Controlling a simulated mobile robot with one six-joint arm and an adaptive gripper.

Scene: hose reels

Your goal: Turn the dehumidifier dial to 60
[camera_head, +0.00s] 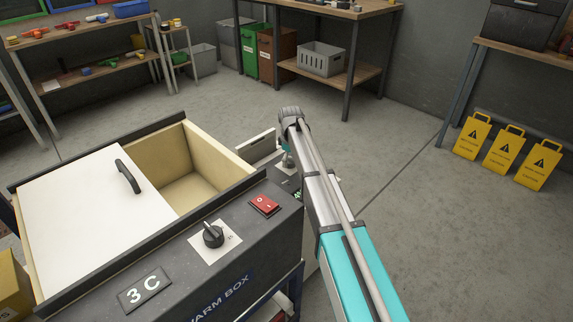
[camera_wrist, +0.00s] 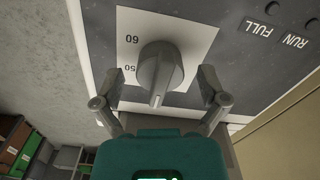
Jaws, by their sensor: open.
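The dehumidifier dial (camera_wrist: 160,72) is a grey knob on a white scale plate on the dark panel (camera_wrist: 236,45). The marks 60 and 50 read upside down on the plate's left side. The knob's ridge, with a pale line at its tip, points toward the bottom of the wrist view, away from the 60. My gripper (camera_wrist: 160,82) is open, with one finger on each side of the knob. I cannot tell whether either finger touches it. In the head view my gripper (camera_head: 288,161) is mostly hidden by my arm, and the dial cannot be made out.
The warm box (camera_head: 155,262), marked 3 C, stands left of my arm. It has its own black knob (camera_head: 213,236), a red switch (camera_head: 264,205) and a white lid (camera_head: 85,205) leaving part open. Yellow signs (camera_head: 502,149) stand at right. The floor between is clear.

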